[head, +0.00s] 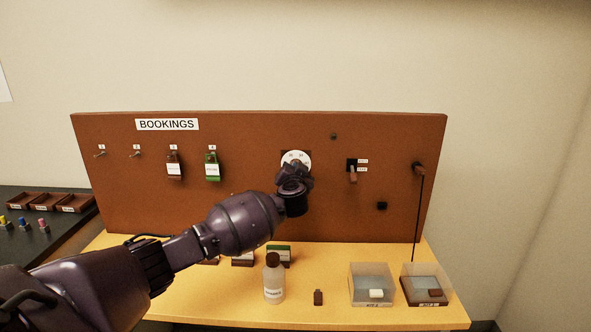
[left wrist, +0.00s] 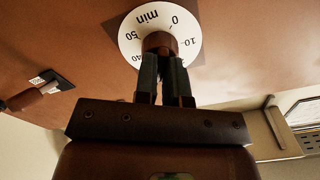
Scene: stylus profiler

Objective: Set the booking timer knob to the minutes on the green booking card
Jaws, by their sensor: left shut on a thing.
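The booking timer is a round white dial (head: 296,155) on the upright brown board. In the left wrist view the dial (left wrist: 185,22) appears upside down, with 0, 10, 40, 50 and "min" legible. Its brown knob (left wrist: 159,42) is between the fingers of my left gripper (left wrist: 163,62), which is shut on it. In the head view my left gripper (head: 293,174) hides the knob and the dial's lower part. The pointer's setting cannot be made out. The green booking card (head: 212,167) hangs on the board left of the dial; its writing is too small to read.
A brown card (head: 174,165) hangs beside the green one. A switch (head: 352,170) and a corded plug (head: 419,169) are to the dial's right. A bottle (head: 274,281), a small brown piece (head: 318,297) and two clear trays (head: 371,302) (head: 409,300) stand on the yellow table.

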